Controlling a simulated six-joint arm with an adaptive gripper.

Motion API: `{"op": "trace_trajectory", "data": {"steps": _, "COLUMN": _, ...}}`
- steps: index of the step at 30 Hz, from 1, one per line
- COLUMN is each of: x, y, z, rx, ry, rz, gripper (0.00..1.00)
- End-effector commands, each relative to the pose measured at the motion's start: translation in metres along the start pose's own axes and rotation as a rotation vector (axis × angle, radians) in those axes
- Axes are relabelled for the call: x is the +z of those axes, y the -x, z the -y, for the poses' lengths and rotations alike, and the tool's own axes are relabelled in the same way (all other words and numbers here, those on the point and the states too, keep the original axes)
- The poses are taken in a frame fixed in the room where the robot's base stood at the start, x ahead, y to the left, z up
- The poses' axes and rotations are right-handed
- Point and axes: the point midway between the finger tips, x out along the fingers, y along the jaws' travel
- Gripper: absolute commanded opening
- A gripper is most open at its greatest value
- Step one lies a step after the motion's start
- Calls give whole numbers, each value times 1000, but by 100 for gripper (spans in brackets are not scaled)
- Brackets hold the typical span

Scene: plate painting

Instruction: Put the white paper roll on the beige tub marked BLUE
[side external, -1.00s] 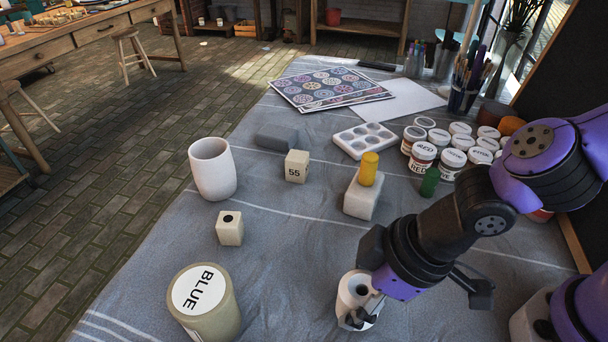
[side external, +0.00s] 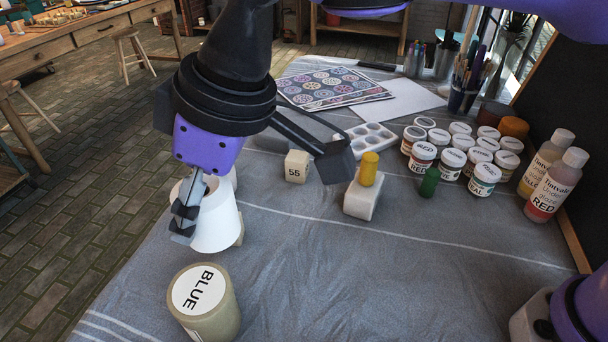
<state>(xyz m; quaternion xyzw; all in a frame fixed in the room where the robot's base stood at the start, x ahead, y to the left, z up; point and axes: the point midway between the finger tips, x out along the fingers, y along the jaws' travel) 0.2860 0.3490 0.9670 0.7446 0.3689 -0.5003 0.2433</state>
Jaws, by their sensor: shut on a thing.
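The white paper roll (side external: 217,222) is in my gripper (side external: 188,222), held upright or nearly so. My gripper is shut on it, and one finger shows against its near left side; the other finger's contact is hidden. The beige tub marked BLUE (side external: 205,312) stands upright at the bottom of the view, its round white label facing up. The roll is above and behind the tub in the picture, apart from it. The top of the tub is clear.
The white cup (side external: 233,177) and a small beige block (side external: 240,232) are mostly hidden behind the roll. A block marked 55 (side external: 296,167) and a pale block (side external: 362,199) bearing a yellow cylinder (side external: 369,168) stand to the right. The cloth right of the tub is clear.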

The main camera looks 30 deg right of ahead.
Motion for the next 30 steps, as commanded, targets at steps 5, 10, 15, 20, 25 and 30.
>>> {"op": "trace_trajectory", "data": {"steps": 5, "x": -18, "y": -2, "z": 0, "rx": -2, "ry": 22, "rz": -2, "gripper": 23}}
{"op": "trace_trajectory", "data": {"steps": 10, "x": -13, "y": -21, "z": 0, "rx": -3, "ry": 27, "rz": 0, "gripper": 23}}
{"op": "trace_trajectory", "data": {"steps": 15, "x": -5, "y": -42, "z": 0, "rx": -3, "ry": 26, "rz": -3, "gripper": 23}}
{"op": "trace_trajectory", "data": {"steps": 20, "x": 5, "y": -65, "z": 0, "rx": -3, "ry": 26, "rz": 0, "gripper": 23}}
{"op": "trace_trajectory", "data": {"steps": 25, "x": 9, "y": -76, "z": 0, "rx": -3, "ry": 26, "rz": -4, "gripper": 23}}
{"op": "trace_trajectory", "data": {"steps": 30, "x": 9, "y": -75, "z": 0, "rx": -3, "ry": 26, "rz": -5, "gripper": 23}}
